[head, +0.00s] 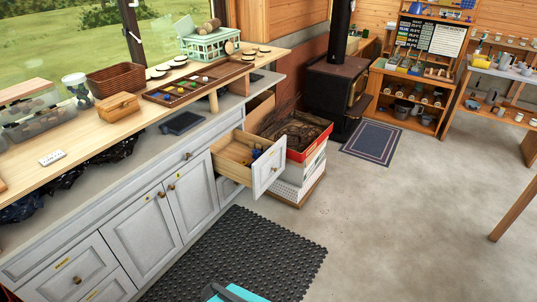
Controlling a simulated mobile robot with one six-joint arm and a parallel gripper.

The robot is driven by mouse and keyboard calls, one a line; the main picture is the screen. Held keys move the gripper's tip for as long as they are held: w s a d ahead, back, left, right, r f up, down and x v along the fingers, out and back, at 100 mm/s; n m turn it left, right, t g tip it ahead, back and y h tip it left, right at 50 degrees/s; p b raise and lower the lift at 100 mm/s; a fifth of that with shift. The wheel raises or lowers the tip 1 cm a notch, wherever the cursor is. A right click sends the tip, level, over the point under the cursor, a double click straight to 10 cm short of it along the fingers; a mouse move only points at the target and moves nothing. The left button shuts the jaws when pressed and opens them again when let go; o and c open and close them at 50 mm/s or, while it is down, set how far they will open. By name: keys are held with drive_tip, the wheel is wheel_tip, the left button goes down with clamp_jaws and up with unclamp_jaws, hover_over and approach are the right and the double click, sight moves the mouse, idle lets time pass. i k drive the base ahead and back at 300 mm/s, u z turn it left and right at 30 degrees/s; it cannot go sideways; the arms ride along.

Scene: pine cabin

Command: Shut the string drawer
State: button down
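One drawer (268,168) stands pulled well out of the grey-white cabinet run, below the long wooden counter. Its front is pale grey with a small knob, and its inside is light wood. A few small blue and dark items lie inside near the front; I cannot tell what they are. I cannot read a label on it that names it as the string drawer. My gripper is not in view, so I cannot tell where it is relative to the drawer.
A dark perforated mat (255,258) lies before the cabinets (146,236). Open concrete floor (395,215) is at the right. A black stove (335,90) and a blue-grey rug (372,142) are farther back.

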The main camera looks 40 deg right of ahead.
sight(227, 153)
drive_tip(key=z, duration=0.1)
drive_tip(key=i, duration=0.95)
drive_tip(key=u, duration=0.05)
